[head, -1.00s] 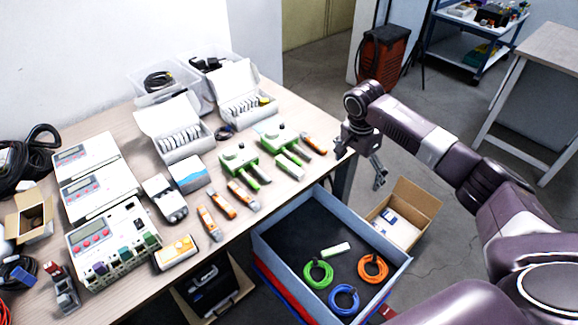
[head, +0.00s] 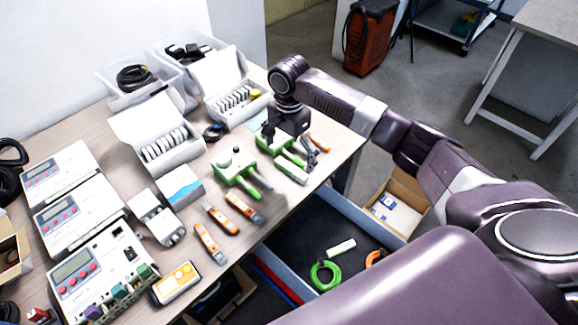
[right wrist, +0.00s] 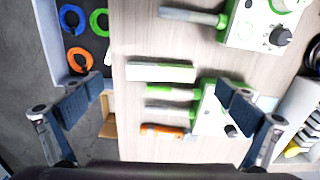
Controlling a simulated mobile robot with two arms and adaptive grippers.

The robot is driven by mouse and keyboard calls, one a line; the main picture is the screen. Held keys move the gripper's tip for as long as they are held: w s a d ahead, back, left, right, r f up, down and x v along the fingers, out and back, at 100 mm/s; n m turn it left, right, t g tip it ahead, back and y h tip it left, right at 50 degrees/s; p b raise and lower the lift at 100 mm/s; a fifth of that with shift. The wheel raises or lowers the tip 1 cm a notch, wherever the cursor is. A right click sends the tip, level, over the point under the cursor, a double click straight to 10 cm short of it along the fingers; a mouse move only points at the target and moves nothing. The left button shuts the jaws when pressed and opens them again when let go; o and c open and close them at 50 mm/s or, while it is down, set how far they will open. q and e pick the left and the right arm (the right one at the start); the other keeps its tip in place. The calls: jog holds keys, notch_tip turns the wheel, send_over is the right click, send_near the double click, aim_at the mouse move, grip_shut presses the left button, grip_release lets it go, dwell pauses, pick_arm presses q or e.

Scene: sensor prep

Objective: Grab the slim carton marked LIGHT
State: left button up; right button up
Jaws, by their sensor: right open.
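A slim white carton with a green side (head: 291,168) lies on the table near its right edge, beside a green-and-white device (head: 275,146). It also shows in the right wrist view (right wrist: 160,73), lying crosswise, but its lettering is too small to read. My right gripper (head: 291,151) is above the table over the device and carton. In the right wrist view the gripper (right wrist: 160,87) is open and empty, its fingers apart to either side of the carton. A similar small white-and-green carton (head: 341,248) lies in the tray below. My left gripper is not in view.
A blue-grey tray (head: 280,267) with coiled cables sits below the table edge. Open white boxes (head: 158,128) stand behind.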

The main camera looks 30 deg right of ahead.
aim_at(289, 170)
notch_tip(289, 170, down, 2)
jog(key=shift+s+f, duration=0.1)
jog(key=f, duration=0.2)
jog(key=shift+w+f, duration=0.2)
jog(key=shift+f, duration=0.4)
jog(key=c, duration=1)
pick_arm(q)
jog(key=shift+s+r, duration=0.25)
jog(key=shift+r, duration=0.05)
pick_arm(e)
jog(key=shift+c, duration=0.2)
